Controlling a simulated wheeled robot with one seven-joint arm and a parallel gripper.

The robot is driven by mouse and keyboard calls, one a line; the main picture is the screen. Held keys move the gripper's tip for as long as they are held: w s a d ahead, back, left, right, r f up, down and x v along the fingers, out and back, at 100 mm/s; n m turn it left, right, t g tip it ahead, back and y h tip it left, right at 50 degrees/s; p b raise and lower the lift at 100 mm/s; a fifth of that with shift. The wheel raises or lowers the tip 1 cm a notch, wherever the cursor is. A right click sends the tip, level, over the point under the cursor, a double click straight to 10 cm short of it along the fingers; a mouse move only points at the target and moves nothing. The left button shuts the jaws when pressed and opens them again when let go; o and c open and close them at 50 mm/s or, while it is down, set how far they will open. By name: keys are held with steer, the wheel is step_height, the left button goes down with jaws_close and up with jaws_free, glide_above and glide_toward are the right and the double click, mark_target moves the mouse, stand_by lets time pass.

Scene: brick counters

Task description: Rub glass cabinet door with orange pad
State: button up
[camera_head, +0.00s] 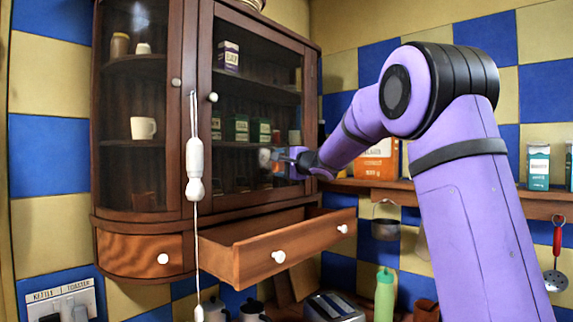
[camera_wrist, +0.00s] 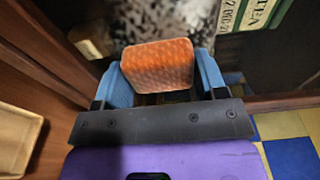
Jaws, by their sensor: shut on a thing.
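The dark wooden cabinet has a glass door (camera_head: 255,100) on its right side, behind which boxes stand on shelves. My gripper (camera_head: 277,160) is at the lower right part of this door. In the wrist view its blue fingers (camera_wrist: 160,72) are shut on the orange pad (camera_wrist: 157,63), one finger on each side. A mottled pale smear (camera_wrist: 185,25) shows on the glass just beyond the pad. The pad is close to the glass; I cannot tell whether it touches. In the head view the pad is mostly hidden by the gripper.
An open drawer (camera_head: 275,245) juts out below the glass door. A white pull cord handle (camera_head: 195,170) hangs in front of the cabinet. A shelf (camera_head: 535,203) with tins lies to the right, with a ladle and slotted spoon hanging below. A green bottle (camera_head: 384,295) stands below.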

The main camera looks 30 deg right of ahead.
mark_target(257, 158)
steer(key=shift+s+a, duration=0.5)
steer(key=shift+a, duration=0.75)
steer(key=shift+s+a, duration=0.45)
steer(key=shift+a, duration=0.85)
steer(key=shift+s+a, duration=0.5)
steer(key=shift+a, duration=0.75)
steer(key=shift+s+r, duration=0.1)
steer(key=shift+r, duration=0.7)
steer(key=w+d, duration=0.4)
steer(key=d, duration=0.6)
steer(key=shift+w+d, duration=0.2)
steer(key=shift+d, duration=0.1)
steer(key=shift+s, duration=0.1)
steer(key=shift+d+v, duration=0.2)
steer(key=shift+v, duration=1.25)
steer(key=shift+d+v, duration=0.2)
steer(key=shift+v, duration=1.25)
steer(key=v, duration=0.2)
steer(key=shift+s+d, duration=0.35)
